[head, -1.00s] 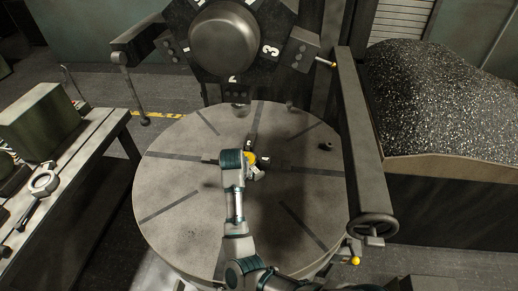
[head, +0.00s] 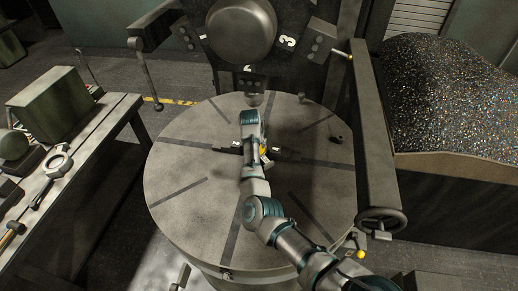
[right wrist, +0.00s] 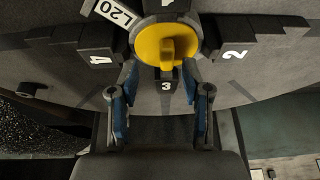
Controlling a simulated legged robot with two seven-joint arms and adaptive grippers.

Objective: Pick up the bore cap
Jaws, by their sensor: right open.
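The bore cap (right wrist: 165,45) is yellow with a raised grip bar across its face. It sits in a round grey fitting at the middle of dark numbered jaws in the right wrist view. In the head view the yellow cap (head: 264,150) shows at the centre of the round table, partly hidden by my right arm. My right gripper (right wrist: 160,76) is open, its two blue-sided fingers spread at the near side of the cap, left and right of the jaw marked 3. They do not close on the cap. My left gripper is not in view.
The dark jaws (right wrist: 95,45) spread around the cap on the round slotted table (head: 190,205). A beam with a handwheel (head: 382,220) stands right of the table. A bench (head: 75,160) with tools is at left.

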